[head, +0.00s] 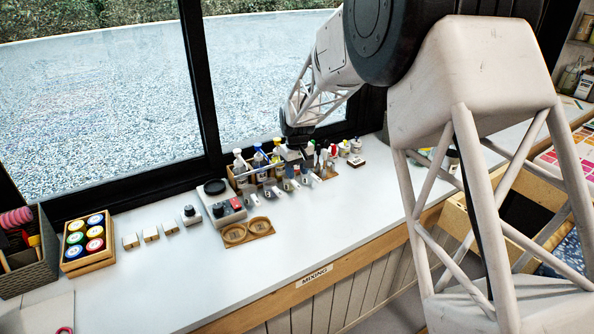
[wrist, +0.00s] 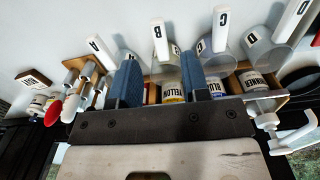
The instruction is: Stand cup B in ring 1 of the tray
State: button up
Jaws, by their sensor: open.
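Cup B (wrist: 167,71) is a pale cup with a white handle lettered B, standing in a row with cup A (wrist: 95,46), cup C (wrist: 220,30) and cup D (wrist: 290,25). My gripper (wrist: 158,77) is open, its two blue fingers apart, with cup B between them in the wrist view; I cannot tell whether they touch it. In the head view my gripper (head: 291,146) is above the bottle rack, and the cup letters are too small to read. The wooden tray (head: 263,235) with two round rings lies on the bench to the left; its ring numbers are unreadable.
Bottles (head: 240,163) stand in a wooden rack close behind the cups. A scale-like device (head: 222,206) stands beside the tray. A brush stand (wrist: 84,74) is left of cup A in the wrist view. The front bench strip (head: 190,285) is clear.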

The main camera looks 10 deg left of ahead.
aim_at(297, 185)
jog(key=shift+f, duration=0.15)
jog(key=shift+f, duration=2.8)
grip_shut()
jog(key=shift+r, duration=0.25)
jog(key=shift+r, duration=0.85)
